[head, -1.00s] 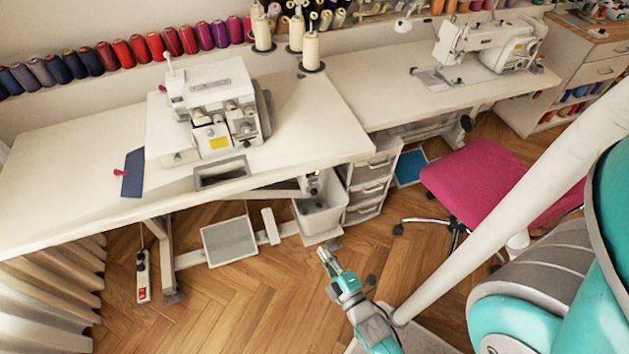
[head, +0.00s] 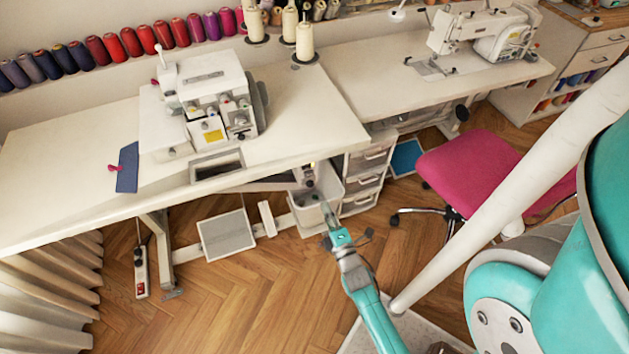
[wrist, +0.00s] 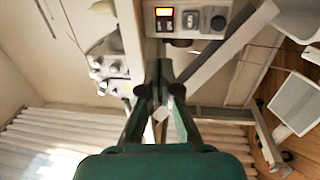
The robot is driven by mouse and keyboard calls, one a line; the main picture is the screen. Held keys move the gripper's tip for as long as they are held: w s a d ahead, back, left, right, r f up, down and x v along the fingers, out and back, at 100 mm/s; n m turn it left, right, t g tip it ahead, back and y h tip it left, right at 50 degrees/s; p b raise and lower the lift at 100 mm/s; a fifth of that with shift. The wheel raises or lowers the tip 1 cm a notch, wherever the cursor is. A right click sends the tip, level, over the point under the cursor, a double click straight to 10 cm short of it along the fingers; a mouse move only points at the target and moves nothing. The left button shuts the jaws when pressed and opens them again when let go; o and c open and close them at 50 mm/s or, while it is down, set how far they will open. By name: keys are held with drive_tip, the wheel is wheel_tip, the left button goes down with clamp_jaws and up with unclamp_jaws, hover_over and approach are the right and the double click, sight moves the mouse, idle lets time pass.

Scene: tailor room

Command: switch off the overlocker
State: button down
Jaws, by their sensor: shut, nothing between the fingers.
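The white overlocker (head: 207,95) stands on the left table, with knobs and a yellow label on its front. Part of a white machine with knobs (wrist: 110,72) shows at the left of the wrist view. A switch box (head: 308,174) hangs under the table's front edge, above the bin. In the wrist view the switch box (wrist: 183,20) is at the top, with a lit orange-and-red switch and round parts beside it. My gripper (head: 326,212) is shut and empty, below the switch box in the head view. Its fingertips (wrist: 159,68) are apart from the box.
A white bin (head: 317,207) and a drawer unit (head: 368,178) stand under the table. A foot pedal (head: 226,234) and a power strip (head: 141,272) are further left. A pink chair (head: 480,172) stands at the right. The floor in front is mostly clear.

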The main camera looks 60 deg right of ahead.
sight(307, 166)
drive_tip(key=x, duration=1.3)
drive_tip(key=shift+w+d, duration=0.2)
drive_tip(key=shift+w, duration=0.15)
drive_tip(key=shift+w+d+r, duration=0.2)
drive_tip(key=shift+w+r, duration=0.05)
drive_tip(key=shift+r, duration=0.05)
